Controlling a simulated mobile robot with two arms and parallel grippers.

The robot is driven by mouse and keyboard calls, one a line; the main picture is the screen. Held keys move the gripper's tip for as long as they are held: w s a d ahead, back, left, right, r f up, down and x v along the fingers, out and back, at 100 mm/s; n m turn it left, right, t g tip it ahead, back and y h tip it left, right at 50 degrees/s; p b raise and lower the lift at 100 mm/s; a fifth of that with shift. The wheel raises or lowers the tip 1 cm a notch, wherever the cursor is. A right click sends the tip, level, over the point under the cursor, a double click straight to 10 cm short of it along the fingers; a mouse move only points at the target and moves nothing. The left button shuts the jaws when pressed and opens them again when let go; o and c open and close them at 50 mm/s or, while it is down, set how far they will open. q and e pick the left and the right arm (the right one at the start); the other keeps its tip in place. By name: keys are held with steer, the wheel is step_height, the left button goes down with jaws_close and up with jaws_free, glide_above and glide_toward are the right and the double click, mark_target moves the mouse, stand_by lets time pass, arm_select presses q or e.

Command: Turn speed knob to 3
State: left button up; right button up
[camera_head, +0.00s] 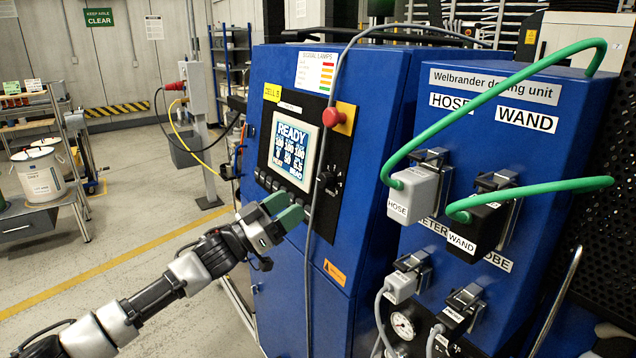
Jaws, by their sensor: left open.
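A black knob (327,179) sits on the dark control panel, just right of the lit READY screen (290,148). A grey cable hangs in front of the panel close to it. The knob's markings are too small to read, so I cannot tell its setting. My left gripper (284,208) has green fingertips and is open and empty. It is below the screen, to the lower left of the knob and apart from it in the picture. My right gripper is not in view.
A red emergency button (332,117) on a yellow plate is above the knob. At right, the blue drying unit (560,95) carries green hoses (505,75) and connectors. A row of buttons lies under the screen. The floor (110,240) at left is open.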

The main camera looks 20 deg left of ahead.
mark_target(320, 184)
arm_select(q)
steer(key=p+x, duration=0.1)
steer(key=x, duration=0.5)
steer(key=shift+w+d+r+p, duration=0.1)
steer(key=shift+w+p, duration=0.15)
steer(key=shift+p, duration=0.05)
steer(key=shift+w+d+r, duration=0.2)
steer(key=shift+w+d, duration=0.2)
steer(key=shift+w, duration=0.2)
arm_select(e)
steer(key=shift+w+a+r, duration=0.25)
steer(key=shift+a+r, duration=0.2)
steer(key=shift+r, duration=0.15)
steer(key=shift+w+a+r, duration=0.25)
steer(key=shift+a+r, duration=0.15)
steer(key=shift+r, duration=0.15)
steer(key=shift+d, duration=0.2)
arm_select(q)
steer(key=c, duration=0.9)
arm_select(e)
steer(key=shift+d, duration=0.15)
arm_select(q)
steer(key=shift+m, duration=0.3)
